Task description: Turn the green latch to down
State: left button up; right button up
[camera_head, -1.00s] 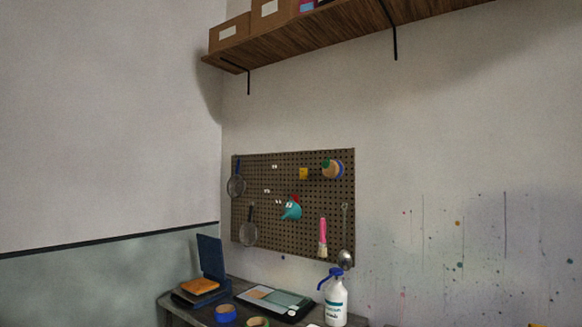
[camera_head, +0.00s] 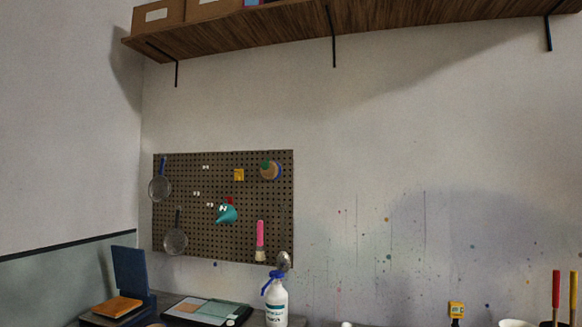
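No green latch can be made out in this view. Neither of my grippers is in the picture. The pegboard (camera_head: 190,236) hangs on the wall left of the middle, with strainers, a teal item (camera_head: 227,213), a pink-handled brush (camera_head: 260,238) and a small yellow piece (camera_head: 239,175) on it.
A wooden shelf (camera_head: 250,37) with boxes runs along the top. Along the bottom edge stand a blue stand (camera_head: 130,271), a flat tray (camera_head: 207,311), a white spray bottle (camera_head: 277,304), a white bowl (camera_head: 517,323) and red-handled tools (camera_head: 556,291).

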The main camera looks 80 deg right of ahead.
aim_at(264, 166)
jog(key=z, duration=2.3)
